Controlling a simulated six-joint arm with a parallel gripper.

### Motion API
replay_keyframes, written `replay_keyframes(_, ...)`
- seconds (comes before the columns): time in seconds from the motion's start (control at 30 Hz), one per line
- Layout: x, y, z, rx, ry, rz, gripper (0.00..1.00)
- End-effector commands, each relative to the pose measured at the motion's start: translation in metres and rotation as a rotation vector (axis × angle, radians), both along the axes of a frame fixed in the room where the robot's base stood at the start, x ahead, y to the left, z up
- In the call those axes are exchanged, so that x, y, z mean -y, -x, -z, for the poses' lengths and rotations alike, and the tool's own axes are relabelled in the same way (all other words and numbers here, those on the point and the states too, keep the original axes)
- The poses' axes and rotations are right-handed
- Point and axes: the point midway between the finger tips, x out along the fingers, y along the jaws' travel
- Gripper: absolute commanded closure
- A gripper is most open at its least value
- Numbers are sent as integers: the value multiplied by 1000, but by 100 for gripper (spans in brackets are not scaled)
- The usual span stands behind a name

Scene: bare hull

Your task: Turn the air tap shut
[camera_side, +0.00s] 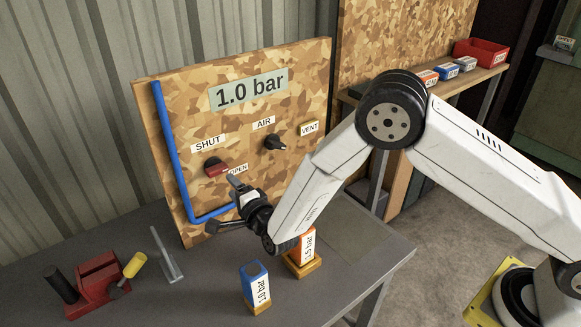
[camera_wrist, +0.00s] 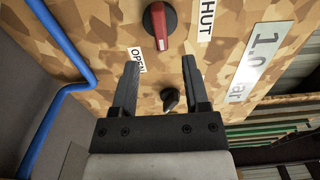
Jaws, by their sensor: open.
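The red tap (camera_side: 213,167) sits on the chipboard panel, with a SHUT label (camera_side: 208,144) above it and an OPEN label (camera_side: 238,169) to its right. Its handle points toward the OPEN side. The red tap also shows at the top of the wrist view (camera_wrist: 160,25), beyond my fingertips, its handle pointing down the picture. My gripper (camera_side: 232,203) is open and empty in front of the panel, below and right of the tap. Its fingers stand apart in the wrist view (camera_wrist: 161,64), not touching the tap. The OPEN label is partly hidden by a finger.
A black knob (camera_side: 275,143) with AIR and VENT labels is right of the tap. A blue pipe (camera_side: 172,150) runs down the panel's left edge. A 1.0 bar sign (camera_side: 248,90) is above. Blue (camera_side: 255,285) and orange (camera_side: 302,252) blocks and a red tool (camera_side: 98,283) stand on the bench.

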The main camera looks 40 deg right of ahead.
Motion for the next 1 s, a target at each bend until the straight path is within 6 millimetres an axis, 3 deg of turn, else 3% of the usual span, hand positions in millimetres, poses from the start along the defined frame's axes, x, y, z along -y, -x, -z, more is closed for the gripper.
replay_keyframes(0.37,0,-12,0,-1,2,0,41)
replay_keyframes(1.0,1,-70,0,-2,3,0,41)
